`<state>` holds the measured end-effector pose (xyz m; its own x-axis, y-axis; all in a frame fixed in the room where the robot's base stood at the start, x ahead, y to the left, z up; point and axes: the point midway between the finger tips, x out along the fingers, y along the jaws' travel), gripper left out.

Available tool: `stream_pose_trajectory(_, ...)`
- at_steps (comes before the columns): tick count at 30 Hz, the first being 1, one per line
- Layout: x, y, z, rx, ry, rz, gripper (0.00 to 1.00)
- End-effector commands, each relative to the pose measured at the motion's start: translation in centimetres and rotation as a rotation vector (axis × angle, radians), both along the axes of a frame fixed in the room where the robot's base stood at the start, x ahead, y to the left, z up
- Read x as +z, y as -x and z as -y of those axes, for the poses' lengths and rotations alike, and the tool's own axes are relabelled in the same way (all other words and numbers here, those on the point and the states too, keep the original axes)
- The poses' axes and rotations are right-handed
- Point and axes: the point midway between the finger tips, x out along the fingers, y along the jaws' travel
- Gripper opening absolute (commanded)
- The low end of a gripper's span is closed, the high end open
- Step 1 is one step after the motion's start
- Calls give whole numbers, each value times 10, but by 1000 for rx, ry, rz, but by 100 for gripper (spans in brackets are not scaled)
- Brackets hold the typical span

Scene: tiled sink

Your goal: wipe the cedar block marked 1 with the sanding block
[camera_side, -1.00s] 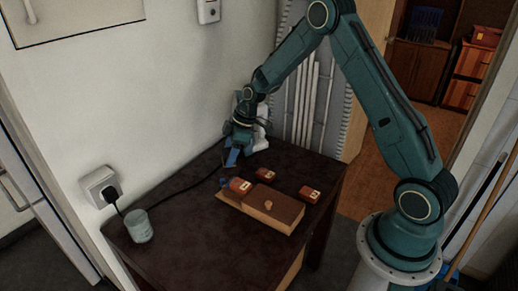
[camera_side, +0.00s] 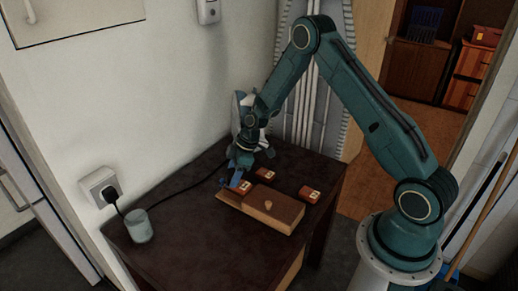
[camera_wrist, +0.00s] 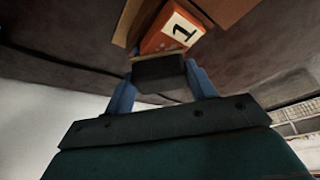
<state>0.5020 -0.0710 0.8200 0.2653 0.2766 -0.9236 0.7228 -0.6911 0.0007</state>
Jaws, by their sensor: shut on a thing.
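The cedar block marked 1 (camera_wrist: 172,28) is orange-brown with a white label and shows just beyond my gripper in the wrist view. In the side view my gripper (camera_side: 240,182) covers most of the leftmost cedar block. My gripper's blue fingers (camera_wrist: 160,82) are shut on the dark sanding block (camera_wrist: 158,72). The sanding block's far edge overlaps the near edge of the cedar block marked 1 in the wrist view. I cannot tell whether they touch.
Two other labelled cedar blocks, one at the back (camera_side: 264,175) and one at the right (camera_side: 309,194), stand around a wooden board (camera_side: 285,211) with a small knob (camera_side: 268,204).

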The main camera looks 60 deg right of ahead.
Motion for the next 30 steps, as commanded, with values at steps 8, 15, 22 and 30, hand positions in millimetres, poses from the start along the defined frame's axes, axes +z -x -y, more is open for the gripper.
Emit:
stream_pose_trajectory(8,0,26,0,-2,0,-3,34)
stream_pose_trajectory(15,0,44,0,-2,-1,-4,34)
stream_pose_trajectory(22,0,40,0,0,1,-1,34)
stream_pose_trajectory(30,0,19,0,0,0,-1,34)
